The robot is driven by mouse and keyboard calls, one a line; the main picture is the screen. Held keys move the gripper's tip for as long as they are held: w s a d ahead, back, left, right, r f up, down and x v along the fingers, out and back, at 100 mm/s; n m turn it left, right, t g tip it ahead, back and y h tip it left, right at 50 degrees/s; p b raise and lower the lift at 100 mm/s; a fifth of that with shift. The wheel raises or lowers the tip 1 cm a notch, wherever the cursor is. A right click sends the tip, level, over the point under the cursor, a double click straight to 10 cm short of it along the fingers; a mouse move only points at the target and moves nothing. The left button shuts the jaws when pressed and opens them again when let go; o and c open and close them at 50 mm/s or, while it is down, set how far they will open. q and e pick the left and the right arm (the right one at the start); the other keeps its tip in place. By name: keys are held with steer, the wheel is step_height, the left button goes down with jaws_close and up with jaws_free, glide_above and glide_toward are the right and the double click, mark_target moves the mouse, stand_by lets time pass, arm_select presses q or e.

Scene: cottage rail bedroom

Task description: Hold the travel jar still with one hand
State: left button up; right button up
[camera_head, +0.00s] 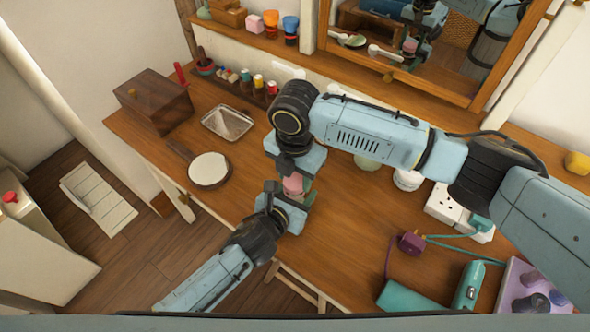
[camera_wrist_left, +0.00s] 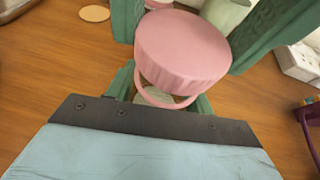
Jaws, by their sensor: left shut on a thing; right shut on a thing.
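The travel jar has a pink ridged lid (camera_wrist_left: 183,50) with a pink loop strap. In the head view the pink lid (camera_head: 293,186) shows small between my two grippers, over the wooden table. My right gripper (camera_head: 296,180) comes down from above, its green fingers shut on either side of the lid. My left gripper (camera_head: 301,200) reaches in from the lower left and is shut on the jar below the lid. The left wrist view shows a little of the pale jar body (camera_wrist_left: 155,97) under the lid. Most of the body is hidden by the lid and fingers.
On the wooden table (camera_head: 340,240) are a wooden box (camera_head: 155,100), a metal tray (camera_head: 228,122) and a round white-faced item with a handle (camera_head: 209,170) at left. A white power strip (camera_head: 455,210), a purple plug (camera_head: 411,243) and a teal case (camera_head: 410,297) lie at right.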

steer(key=shift+f, duration=0.6)
stand_by(0.5)
steer(key=m, duration=0.6)
steer(key=o, duration=1)
steer(key=shift+c, duration=0.2)
steer(key=shift+r, duration=2.25)
